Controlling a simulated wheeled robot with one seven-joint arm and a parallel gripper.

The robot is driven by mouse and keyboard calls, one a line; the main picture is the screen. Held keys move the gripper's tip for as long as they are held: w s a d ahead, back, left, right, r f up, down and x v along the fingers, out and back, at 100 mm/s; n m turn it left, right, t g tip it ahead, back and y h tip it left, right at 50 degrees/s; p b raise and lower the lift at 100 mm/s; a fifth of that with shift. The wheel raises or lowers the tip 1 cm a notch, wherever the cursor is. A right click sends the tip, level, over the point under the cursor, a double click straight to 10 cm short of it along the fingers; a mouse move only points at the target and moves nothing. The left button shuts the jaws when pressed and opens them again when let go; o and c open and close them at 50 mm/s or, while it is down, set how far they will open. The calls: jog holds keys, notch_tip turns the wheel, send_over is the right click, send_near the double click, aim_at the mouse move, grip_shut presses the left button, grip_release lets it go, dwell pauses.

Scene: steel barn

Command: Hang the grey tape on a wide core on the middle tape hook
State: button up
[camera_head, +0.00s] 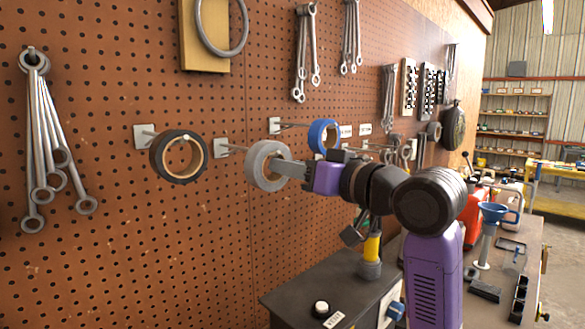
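The grey tape on a wide core (261,167) is upright in front of the pegboard. My gripper (291,169) reaches it from the right and appears shut on its right side, with a finger across the ring. A hook (222,148) with a pale plate and a prong pointing toward the grey tape is just left of it. I cannot tell whether the prong passes through the core. A black tape (162,161) hangs on the hook (145,135) to the left. A blue tape (315,136) is on the hook (275,125) to the right.
The pegboard (120,250) also carries wrenches (45,140) and a wooden block with a ring (190,50). The air left of the grey tape is free.

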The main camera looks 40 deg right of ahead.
jog(key=shift+s, duration=0.1)
jog(key=s+b, duration=0.2)
jog(key=s, duration=0.6)
notch_tip(320, 180, up, 6)
jog(key=s+d+t+h, duration=0.1)
jog(key=d+t+h, duration=0.1)
jog(key=d+t, duration=0.15)
jog(key=s+a+f+m+h, duration=0.1)
jog(key=a+f+h, duration=0.1)
jog(key=f, duration=0.6)
jog(key=s+a+f+m+h, duration=0.2)
jog(key=f, duration=0.6)
jog(key=s+a+f+m+h, duration=0.1)
jog(key=a+f+m+h, duration=0.1)
jog(key=f, duration=0.7)
jog(key=shift+s+a+g+h, duration=0.1)
jog(key=shift+s+g+h, duration=0.1)
jog(key=shift+g+h, duration=0.2)
jog(key=s+a+f+n+g+y, duration=0.3)
jog(key=s+a+f, duration=0.5)
jog(key=s+f, duration=0.3)
jog(key=s+a+f+n+g+y, duration=0.3)
jog(key=s+a+f+n+y, duration=0.1)
jog(key=s+a+f, duration=0.5)
jog(key=s+f+y, duration=0.1)
jog(key=s+f, duration=0.1)
jog(key=s, duration=0.1)
jog(key=shift+a+f+y, duration=0.2)
jog(key=shift+f+y, duration=0.2)
